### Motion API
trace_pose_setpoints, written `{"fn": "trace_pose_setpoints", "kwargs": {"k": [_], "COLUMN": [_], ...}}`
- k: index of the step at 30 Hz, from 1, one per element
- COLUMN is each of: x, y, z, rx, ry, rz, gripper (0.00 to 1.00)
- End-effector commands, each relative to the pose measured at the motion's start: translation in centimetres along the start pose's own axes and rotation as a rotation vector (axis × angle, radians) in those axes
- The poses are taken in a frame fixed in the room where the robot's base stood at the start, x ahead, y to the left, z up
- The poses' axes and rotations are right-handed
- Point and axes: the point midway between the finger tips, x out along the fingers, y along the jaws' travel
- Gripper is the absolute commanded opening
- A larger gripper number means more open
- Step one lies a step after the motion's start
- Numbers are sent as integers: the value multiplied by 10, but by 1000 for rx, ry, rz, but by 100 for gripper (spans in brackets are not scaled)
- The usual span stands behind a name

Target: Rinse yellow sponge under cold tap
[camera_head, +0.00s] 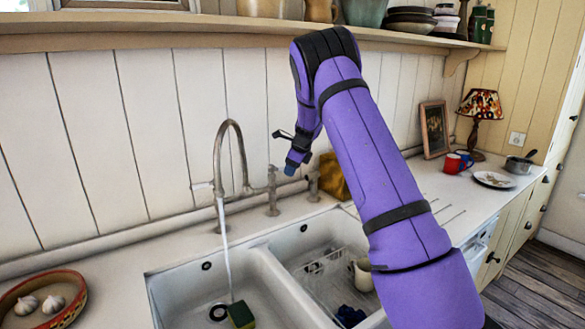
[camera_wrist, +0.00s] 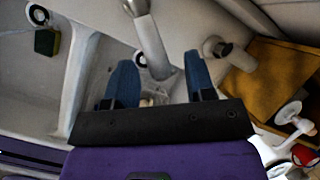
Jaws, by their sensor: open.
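The sponge (camera_head: 241,315), dark green with a yellow side, lies in the left sink basin (camera_head: 183,290) by the drain. It also shows at the top left of the wrist view (camera_wrist: 46,41). The arched metal tap (camera_head: 241,150) is running, and a thin water stream (camera_head: 226,260) falls close to the sponge. I cannot tell whether it hits it. My gripper (camera_head: 291,168) is open and empty, near the tap's right-hand fitting (camera_head: 272,192). In the wrist view its blue fingers (camera_wrist: 160,80) are apart, with metal tap parts (camera_wrist: 150,42) just beyond them.
The right basin (camera_head: 293,245) holds a rack with a cream mug (camera_head: 362,275) and a dark blue item (camera_head: 350,315). An ochre object (camera_head: 333,177) stands behind it. A garlic bowl (camera_head: 70,287) is at left; a red mug (camera_head: 453,163) and plate (camera_head: 494,180) at right. A shelf (camera_head: 200,37) runs above.

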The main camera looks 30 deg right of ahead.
Motion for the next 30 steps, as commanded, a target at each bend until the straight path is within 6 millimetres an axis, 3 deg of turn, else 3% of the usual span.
{"fn": "trace_pose_setpoints", "kwargs": {"k": [5,18,24,30], "x": [-15,-91,-106,-108], "y": [0,-1,0,0], "z": [0,0,0,0], "rx": [0,0,0,0], "ry": [-1,-1,-1,0], "rz": [-1,-3,-1,-1], "gripper": [50,50,50,50]}}
